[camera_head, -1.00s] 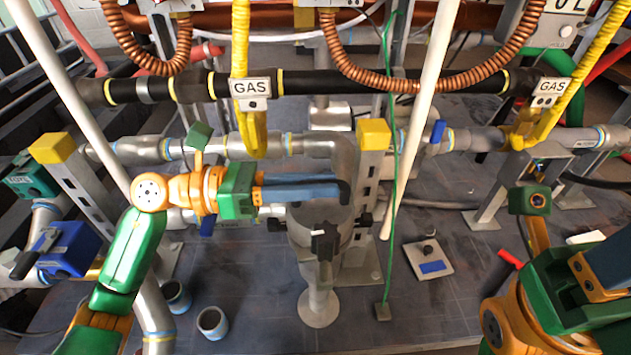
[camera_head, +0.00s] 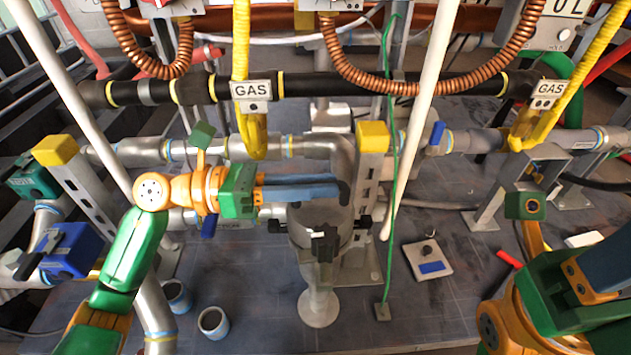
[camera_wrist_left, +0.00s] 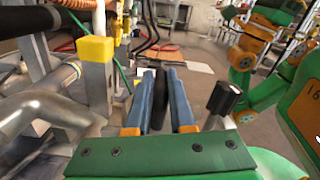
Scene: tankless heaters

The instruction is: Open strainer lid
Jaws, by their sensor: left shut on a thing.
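The strainer (camera_head: 316,262) is a grey metal vessel standing on a round foot near the middle of the head view. Black clamp knobs (camera_head: 325,243) sit around its top, and its lid is partly hidden under my gripper. My left gripper (camera_head: 335,190) reaches in from the left, level above the strainer top. Its blue fingers are shut on a black handle (camera_wrist_left: 159,100), which shows upright between them in the left wrist view. Whether the lid is lifted cannot be told. My right gripper (camera_head: 612,262) shows only in part at the right edge; its fingertips are cut off.
A yellow-capped post (camera_head: 373,135) stands right behind the strainer, with a green cord (camera_head: 393,200) beside it. Grey pipe and a black gas pipe (camera_head: 300,83) run behind. Two small cups (camera_head: 213,322) stand at the front left. A plate with a blue patch (camera_head: 428,260) lies at right.

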